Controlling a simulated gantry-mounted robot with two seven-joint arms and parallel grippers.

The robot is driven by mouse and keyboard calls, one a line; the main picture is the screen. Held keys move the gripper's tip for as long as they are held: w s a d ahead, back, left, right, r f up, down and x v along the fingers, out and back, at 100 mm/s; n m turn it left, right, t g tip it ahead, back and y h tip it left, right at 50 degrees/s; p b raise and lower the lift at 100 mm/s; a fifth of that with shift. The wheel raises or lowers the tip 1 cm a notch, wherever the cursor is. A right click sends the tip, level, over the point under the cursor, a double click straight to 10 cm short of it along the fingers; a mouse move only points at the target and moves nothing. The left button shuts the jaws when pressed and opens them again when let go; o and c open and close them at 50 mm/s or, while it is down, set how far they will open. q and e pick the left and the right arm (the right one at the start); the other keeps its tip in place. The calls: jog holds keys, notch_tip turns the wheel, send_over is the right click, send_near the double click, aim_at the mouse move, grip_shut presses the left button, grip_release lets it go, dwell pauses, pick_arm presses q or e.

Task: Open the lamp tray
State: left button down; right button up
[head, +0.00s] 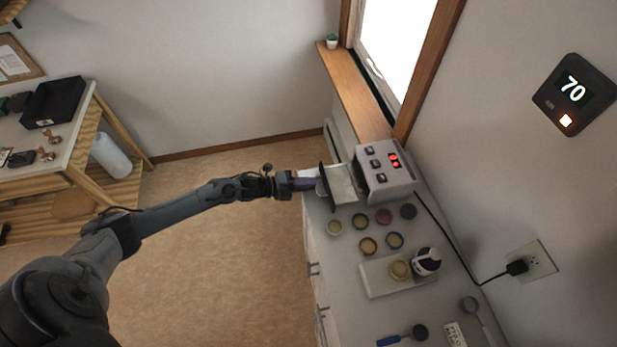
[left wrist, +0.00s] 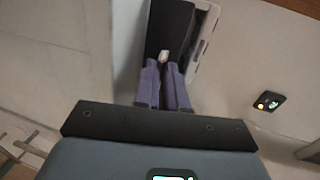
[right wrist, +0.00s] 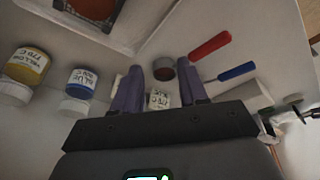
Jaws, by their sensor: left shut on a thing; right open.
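The lamp (head: 385,172) is a grey box with buttons and red lit digits, on the counter by the window. Its tray (head: 343,184) is drawn out on the left side, with a dark front panel (head: 326,188). My left gripper (head: 314,184) is at this panel. In the left wrist view the purple fingers (left wrist: 164,64) are shut on a small pale handle (left wrist: 164,55) on the dark panel (left wrist: 172,22). My right gripper (right wrist: 163,75) is open, with nothing held between its fingers; it shows only in the right wrist view.
Several small round jars (head: 368,246) stand on the counter in front of the lamp. A white tray (head: 378,283) with a jar and a black-and-white item lies nearer. A black cord (head: 447,238) runs to the wall outlet (head: 540,262). The floor left of the counter is clear.

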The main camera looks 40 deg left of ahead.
pick_arm(q)
jog(key=shift+s+a, duration=0.5)
jog(key=shift+s, duration=0.25)
pick_arm(e)
jog(key=shift+s+r, duration=0.25)
jog(key=shift+r, duration=0.05)
pick_arm(q)
jog(key=c, duration=1.2)
grip_release()
jog(key=shift+w, duration=0.1)
pick_arm(e)
jog(key=shift+w+d, duration=0.1)
pick_arm(q)
jog(key=v, duration=1.1)
pick_arm(e)
jog(key=shift+r, duration=0.1)
pick_arm(q)
jog(key=shift+w, duration=0.1)
